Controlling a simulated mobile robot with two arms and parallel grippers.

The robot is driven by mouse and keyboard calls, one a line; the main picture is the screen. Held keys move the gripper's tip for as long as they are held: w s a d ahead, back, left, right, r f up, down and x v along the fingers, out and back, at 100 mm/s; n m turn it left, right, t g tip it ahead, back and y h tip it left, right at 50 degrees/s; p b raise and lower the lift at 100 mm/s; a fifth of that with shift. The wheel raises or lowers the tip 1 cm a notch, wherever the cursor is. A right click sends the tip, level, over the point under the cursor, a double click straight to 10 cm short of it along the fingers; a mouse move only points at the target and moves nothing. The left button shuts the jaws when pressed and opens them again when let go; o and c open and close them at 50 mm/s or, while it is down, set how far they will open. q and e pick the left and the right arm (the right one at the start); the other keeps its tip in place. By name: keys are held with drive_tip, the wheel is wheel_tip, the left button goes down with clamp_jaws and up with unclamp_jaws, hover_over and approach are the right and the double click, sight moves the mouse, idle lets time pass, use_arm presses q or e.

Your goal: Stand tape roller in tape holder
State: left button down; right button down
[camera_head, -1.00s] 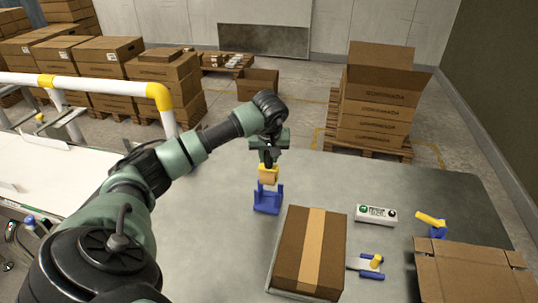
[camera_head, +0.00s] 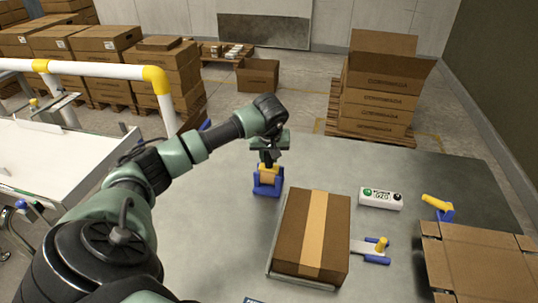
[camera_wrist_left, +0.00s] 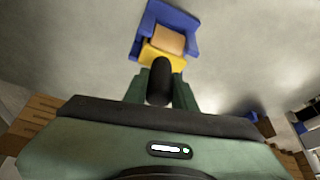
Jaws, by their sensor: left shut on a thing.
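The tape roller (camera_head: 267,172), tan with a yellow part, is between the uprights of the blue tape holder (camera_head: 267,190) on the grey table. My left gripper (camera_head: 268,161) is above it, shut on the roller and pointing down. In the left wrist view the roller's yellow part (camera_wrist_left: 160,58) is at the gripper fingers (camera_wrist_left: 158,88), and the blue holder (camera_wrist_left: 178,19) surrounds the tan tape. I cannot tell whether the roller rests on the holder's base. My right gripper is not in view.
A taped carton (camera_head: 312,235) stands close to the right of the holder. A white button box (camera_head: 380,198), a blue tool with a yellow knob (camera_head: 375,252), a yellow-handled blue item (camera_head: 438,206) and an open carton (camera_head: 480,260) lie farther right. The table behind the holder is clear.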

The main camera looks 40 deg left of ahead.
use_arm(q)
drive_tip(key=shift+f, duration=0.4)
drive_tip(key=c, duration=1.1)
unclamp_jaws()
drive_tip(key=shift+b+v, duration=0.9)
drive_tip(key=shift+v, duration=3)
